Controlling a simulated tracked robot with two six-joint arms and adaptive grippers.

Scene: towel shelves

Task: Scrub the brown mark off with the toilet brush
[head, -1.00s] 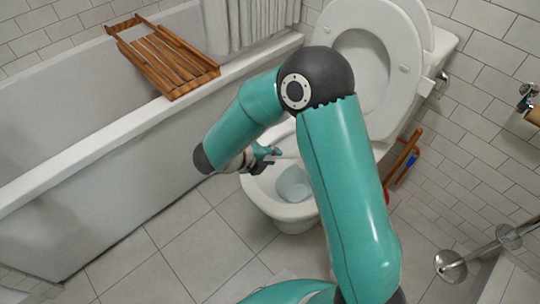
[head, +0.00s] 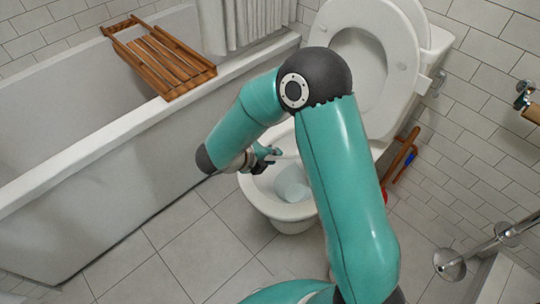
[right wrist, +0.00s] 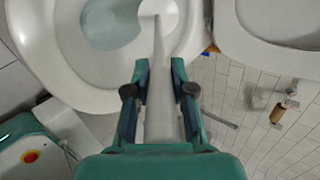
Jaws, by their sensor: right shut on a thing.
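My right gripper (head: 262,157) is shut on the pale handle of the toilet brush (right wrist: 160,115). It holds the brush over the toilet. In the right wrist view my right gripper (right wrist: 160,78) has a finger on each side of the handle, which runs up to a white, roundish end (right wrist: 158,12) over or in the bowl. I cannot tell whether that end touches the bowl. The toilet bowl (head: 252,196) is open, with water inside; its rim also shows in the right wrist view (right wrist: 58,55). No brown mark shows; my right arm hides part of the bowl. My left gripper is out of view.
The raised toilet lid and seat (head: 397,62) stand behind the bowl. A bathtub (head: 95,175) with a wooden rack (head: 160,60) lies left. A metal wall fixture (head: 450,265) is lower right. Floor tiles before the toilet are clear.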

